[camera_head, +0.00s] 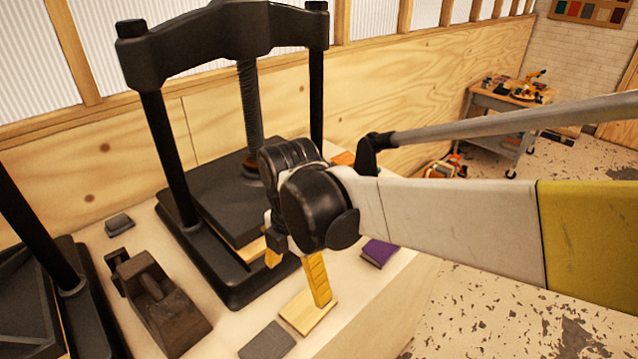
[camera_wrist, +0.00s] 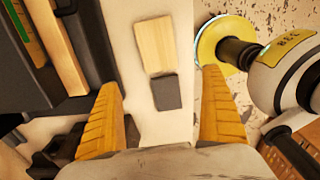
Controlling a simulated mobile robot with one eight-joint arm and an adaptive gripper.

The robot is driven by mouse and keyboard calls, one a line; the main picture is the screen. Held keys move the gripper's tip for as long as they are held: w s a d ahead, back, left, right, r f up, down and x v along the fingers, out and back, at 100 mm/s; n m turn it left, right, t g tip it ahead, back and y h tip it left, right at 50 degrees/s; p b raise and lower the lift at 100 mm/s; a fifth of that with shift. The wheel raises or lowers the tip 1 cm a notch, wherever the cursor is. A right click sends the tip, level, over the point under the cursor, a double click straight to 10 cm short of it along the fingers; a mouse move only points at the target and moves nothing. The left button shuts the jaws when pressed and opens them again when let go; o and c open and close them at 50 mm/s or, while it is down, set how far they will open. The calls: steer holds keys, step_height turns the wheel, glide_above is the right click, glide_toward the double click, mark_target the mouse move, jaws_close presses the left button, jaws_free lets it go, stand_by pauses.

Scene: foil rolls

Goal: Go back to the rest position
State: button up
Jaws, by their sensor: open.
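My gripper (camera_head: 294,272) hangs over the light worktop (camera_head: 345,308), in front of the black screw press. Its yellow ribbed fingers are spread apart with nothing between them. In the wrist view my gripper (camera_wrist: 165,108) also shows wide open, with the worktop below. A flat pale wooden board (camera_head: 303,318) lies on the worktop under the fingers, and it also shows in the wrist view (camera_wrist: 155,45). A dark grey flat block (camera_head: 267,342) lies beside the board, also in the wrist view (camera_wrist: 166,92). No foil roll can be made out.
The tall black press (camera_head: 222,30) stands close behind my gripper. Open floor (camera_head: 500,310) lies to the right.

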steer(key=s+d+r+m+t, duration=0.2)
steer(key=d+m+t, duration=0.1)
steer(key=d+m, duration=1)
steer(key=s+d+r+m+t, duration=0.2)
steer(key=s+d+m+t, duration=0.1)
steer(key=d+m, duration=1.1)
steer(key=shift+s+m+t, duration=0.3)
steer(key=shift+m+t, duration=0.2)
steer(key=shift+m, duration=0.2)
steer(key=shift+d+r, duration=0.1)
